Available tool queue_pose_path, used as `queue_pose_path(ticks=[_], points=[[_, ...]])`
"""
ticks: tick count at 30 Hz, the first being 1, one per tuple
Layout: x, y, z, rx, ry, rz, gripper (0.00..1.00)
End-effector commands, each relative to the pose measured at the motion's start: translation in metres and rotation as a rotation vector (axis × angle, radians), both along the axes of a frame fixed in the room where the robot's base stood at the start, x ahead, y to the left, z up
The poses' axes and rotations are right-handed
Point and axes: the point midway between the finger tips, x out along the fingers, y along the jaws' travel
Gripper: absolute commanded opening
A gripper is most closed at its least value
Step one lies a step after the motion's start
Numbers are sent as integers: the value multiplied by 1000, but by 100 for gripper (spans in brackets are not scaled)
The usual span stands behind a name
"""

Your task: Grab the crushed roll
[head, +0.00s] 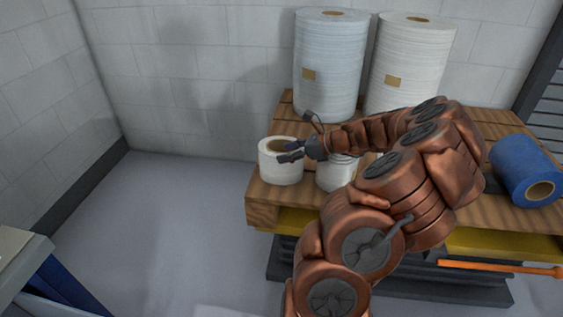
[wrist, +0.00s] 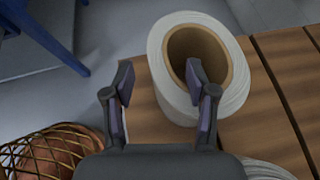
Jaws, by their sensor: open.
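A short white roll (head: 281,165) with a brown core stands upright at the front left corner of the wooden pallet top. In the wrist view this roll (wrist: 158,75) looks oval; I cannot tell whether it is crushed or only seen at a slant. My gripper (head: 291,153) is open over this roll's top. In the wrist view its fingers (wrist: 160,82) are apart, the right one overlapping the core and the left one outside the roll, over wood and floor. A second short white roll (head: 334,175) stands to the right, partly hidden by my arm.
Two tall white rolls, one on the left (head: 328,65) and one on the right (head: 411,62), stand at the back of the pallet (head: 262,205). A blue roll (head: 522,165) lies on its side at the right. A blue-legged table (head: 60,285) is at lower left. The floor left of the pallet is clear.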

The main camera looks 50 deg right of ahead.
Motion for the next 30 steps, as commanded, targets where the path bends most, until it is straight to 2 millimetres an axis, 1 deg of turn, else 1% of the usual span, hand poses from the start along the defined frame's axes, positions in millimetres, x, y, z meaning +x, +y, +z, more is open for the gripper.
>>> queue_pose_path(ticks=[6, 9, 18, 20, 30], points=[[25, 11, -16, 0, 0, 1, 57], [32, 14, -20, -1, 0, 3, 57], [35, 16, -21, -2, -1, 1, 57], [35, 15, -21, -2, -1, 1, 52], [35, 16, -21, -1, 1, 0, 16]])
